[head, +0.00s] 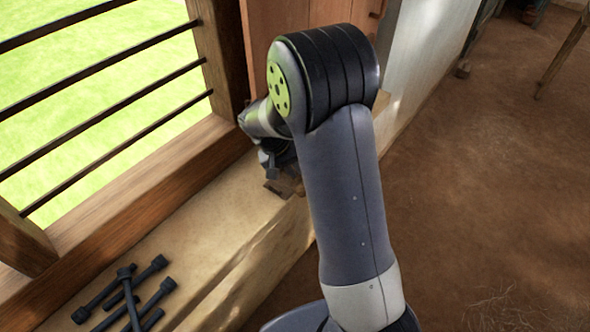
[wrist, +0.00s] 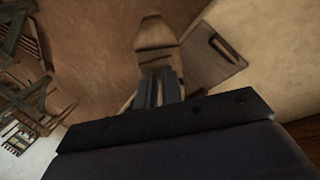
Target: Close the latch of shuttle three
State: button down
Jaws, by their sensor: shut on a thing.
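My gripper (wrist: 158,88) shows in the wrist view with its two dark fingers close together on a brown wooden piece (wrist: 155,35). This piece looks like part of a shuttle and sticks out past the fingertips. Right beside it lies a flat brown wooden block (wrist: 210,58) with a dark strip on its top. I cannot tell which part is the latch or which shuttle is number three. In the head view my gripper (head: 270,160) is mostly hidden behind my arm. It is low over small wooden pieces (head: 284,188) at the edge of the sill.
Several dark rods with knobbed ends (head: 128,295) lie on the pale sill (head: 215,235) at lower left. A barred window (head: 105,90) and its wooden frame stand along the left. The brown earth floor (head: 490,190) at right is open. Wooden frames (wrist: 30,110) show at the wrist view's left.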

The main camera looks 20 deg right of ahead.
jog(key=shift+f+m+b, duration=0.2)
jog(key=shift+m+b, duration=0.1)
jog(key=shift+b, duration=0.3)
jog(key=shift+r+m+b, duration=0.2)
jog(key=shift+m+b, duration=0.25)
jog(key=shift+m, duration=0.15)
jog(key=c, duration=1.6)
grip_release()
jog(key=shift+o, duration=0.2)
jog(key=v, duration=1.1)
jog(key=shift+p, duration=0.4)
